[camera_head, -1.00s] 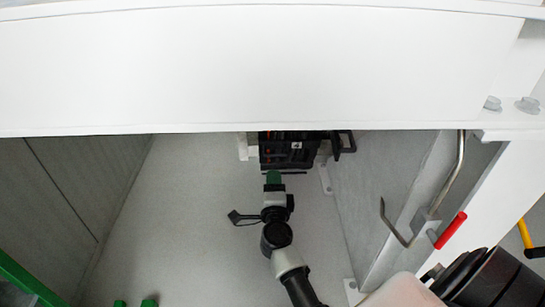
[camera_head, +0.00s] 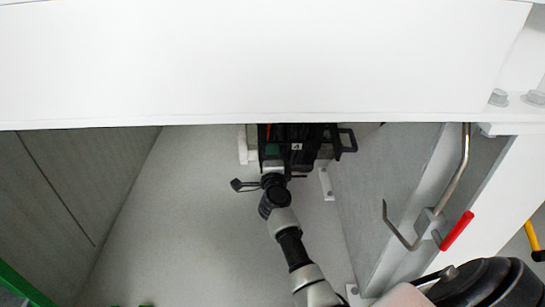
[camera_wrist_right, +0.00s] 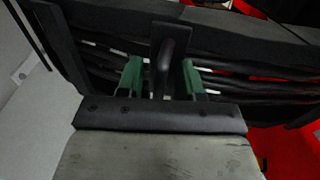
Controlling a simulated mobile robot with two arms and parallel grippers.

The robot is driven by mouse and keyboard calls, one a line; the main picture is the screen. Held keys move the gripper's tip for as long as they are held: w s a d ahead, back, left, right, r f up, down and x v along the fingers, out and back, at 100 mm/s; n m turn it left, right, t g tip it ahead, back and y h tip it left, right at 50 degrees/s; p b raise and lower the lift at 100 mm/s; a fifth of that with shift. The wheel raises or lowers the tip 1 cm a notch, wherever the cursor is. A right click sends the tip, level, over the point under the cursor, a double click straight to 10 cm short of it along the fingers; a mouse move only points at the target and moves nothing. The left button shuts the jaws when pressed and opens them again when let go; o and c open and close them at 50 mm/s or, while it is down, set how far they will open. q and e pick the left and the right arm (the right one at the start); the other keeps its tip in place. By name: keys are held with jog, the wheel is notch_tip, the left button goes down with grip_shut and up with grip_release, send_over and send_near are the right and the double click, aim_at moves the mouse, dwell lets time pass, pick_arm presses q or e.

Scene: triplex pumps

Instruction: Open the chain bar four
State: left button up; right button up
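A black unit (camera_head: 308,138) hangs under the white beam in the head view, with a small white label whose mark looks like a 4. I take it for the chain bar; its top is hidden behind the beam. In the right wrist view dark bars (camera_wrist_right: 225,83) run across it. A dark upright handle (camera_wrist_right: 170,60) stands between the green fingers of my right gripper (camera_wrist_right: 160,78), which are apart with a gap on each side. My right gripper (camera_head: 272,150) is at the unit's front left.
The white beam (camera_head: 260,65) crosses the top. A bent metal rod (camera_head: 455,180) and a red handle (camera_head: 457,231) are at the right, by a grey wall. A green rail (camera_head: 25,285) is at lower left. The grey floor (camera_head: 180,220) is clear.

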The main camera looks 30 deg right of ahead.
grip_shut()
jog(key=shift+s, duration=0.1)
